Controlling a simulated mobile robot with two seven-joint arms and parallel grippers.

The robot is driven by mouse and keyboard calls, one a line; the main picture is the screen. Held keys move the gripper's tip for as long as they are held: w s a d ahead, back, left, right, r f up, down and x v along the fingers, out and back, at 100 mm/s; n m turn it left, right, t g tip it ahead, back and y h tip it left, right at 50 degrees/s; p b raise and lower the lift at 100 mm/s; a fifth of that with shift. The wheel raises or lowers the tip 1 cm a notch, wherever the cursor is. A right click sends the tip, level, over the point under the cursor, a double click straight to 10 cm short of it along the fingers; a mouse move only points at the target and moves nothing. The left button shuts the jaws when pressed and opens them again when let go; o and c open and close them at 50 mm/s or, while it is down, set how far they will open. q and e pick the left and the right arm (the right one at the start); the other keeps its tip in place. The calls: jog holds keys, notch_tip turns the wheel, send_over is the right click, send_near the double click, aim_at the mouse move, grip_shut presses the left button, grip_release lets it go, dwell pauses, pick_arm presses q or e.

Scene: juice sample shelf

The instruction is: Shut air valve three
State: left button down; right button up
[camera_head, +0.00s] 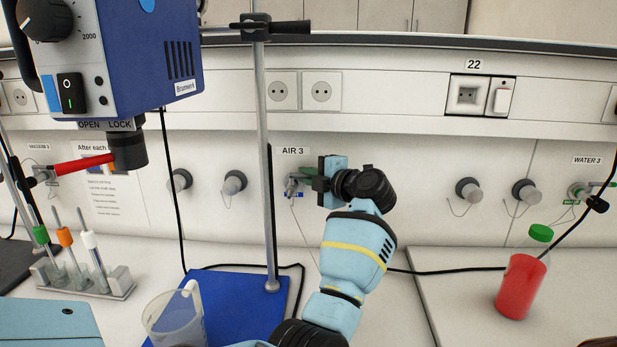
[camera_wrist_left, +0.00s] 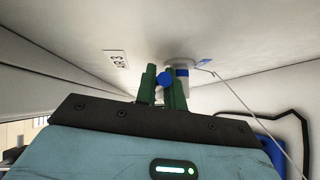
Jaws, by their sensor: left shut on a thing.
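Air valve three (camera_head: 291,187) sits on the white back panel under the "AIR 3" label (camera_head: 293,151). My left gripper (camera_head: 307,177) is at the valve, in front of the panel, with its body hiding part of it. In the left wrist view, the green fingers of my left gripper (camera_wrist_left: 164,88) are shut on the small blue part of the valve (camera_wrist_left: 164,78). The valve's pale body (camera_wrist_left: 182,70) shows just behind the right finger. The "AIR 3" label (camera_wrist_left: 117,59) is to the left there. The valve's exact handle angle is hard to tell. My right gripper is not in view.
A metal stand rod (camera_head: 262,150) rises just left of the valve, over a blue base (camera_head: 243,312). A clear beaker (camera_head: 178,318) stands in front. A blue stirrer motor (camera_head: 140,45) hangs upper left. A red bottle (camera_head: 521,283) stands right. Other panel fittings flank the valve.

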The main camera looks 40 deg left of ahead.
pick_arm(q)
jog(key=c, duration=1.5)
grip_release()
jog(key=shift+d, duration=0.15)
jog(key=d+r, duration=0.1)
jog(key=d, duration=0.6)
jog(key=shift+s+d+b, duration=0.2)
jog(key=shift+d+b, duration=0.05)
jog(key=shift+b, duration=0.05)
